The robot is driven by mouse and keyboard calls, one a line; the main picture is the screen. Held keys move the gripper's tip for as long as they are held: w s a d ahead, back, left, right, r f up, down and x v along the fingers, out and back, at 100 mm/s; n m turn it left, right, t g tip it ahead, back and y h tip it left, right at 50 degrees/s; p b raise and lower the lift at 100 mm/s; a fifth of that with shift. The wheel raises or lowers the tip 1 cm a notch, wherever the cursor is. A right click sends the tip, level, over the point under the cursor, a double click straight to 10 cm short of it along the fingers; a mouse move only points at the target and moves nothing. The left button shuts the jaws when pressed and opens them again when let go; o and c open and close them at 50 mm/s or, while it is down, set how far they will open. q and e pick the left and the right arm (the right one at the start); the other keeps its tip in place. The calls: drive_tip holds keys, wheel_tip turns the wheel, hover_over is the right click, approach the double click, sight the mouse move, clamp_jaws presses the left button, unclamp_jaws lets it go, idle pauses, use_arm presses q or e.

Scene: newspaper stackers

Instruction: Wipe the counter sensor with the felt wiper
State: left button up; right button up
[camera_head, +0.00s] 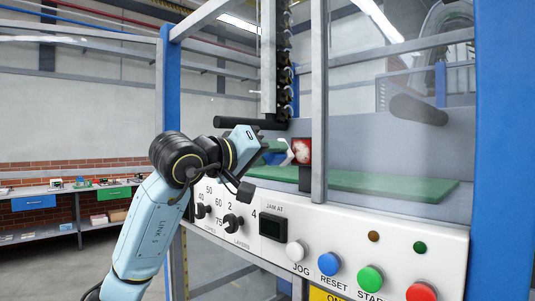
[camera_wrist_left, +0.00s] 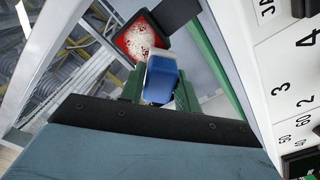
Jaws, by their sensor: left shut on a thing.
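The counter sensor (camera_head: 303,151) shows in the head view as a small red square face with whitish dust on it, on a dark post inside the machine frame. In the wrist view the sensor (camera_wrist_left: 137,38) is a red face with white specks and a black rim. My left gripper (camera_head: 270,151) is shut on the felt wiper (camera_head: 275,158), which has a blue body and a pale tip. In the wrist view the wiper (camera_wrist_left: 161,82) sits between the green fingers, its tip over the sensor's lower edge. I cannot tell whether it touches. My right gripper is out of view.
A grey upright (camera_head: 319,100) stands just right of the sensor. A black horizontal bar (camera_head: 250,123) lies above the gripper. The control panel (camera_head: 340,245) with knobs and coloured buttons is below. A green bed (camera_head: 390,187) lies behind. A blue post (camera_head: 500,150) stands at the right.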

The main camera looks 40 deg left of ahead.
use_arm(q)
drive_tip(key=shift+w, duration=0.35)
drive_tip(key=shift+s+d+p, duration=0.15)
drive_tip(key=shift+d+p, duration=0.1)
drive_tip(key=shift+d, duration=0.7)
drive_tip(key=shift+s+d+p, duration=0.1)
drive_tip(key=shift+d+p, duration=0.1)
drive_tip(key=shift+d, duration=0.7)
drive_tip(key=shift+s+d+p, duration=0.1)
drive_tip(key=shift+d+p, duration=0.45)
drive_tip(key=shift+d, duration=1.05)
drive_tip(key=shift+a+f, duration=0.1)
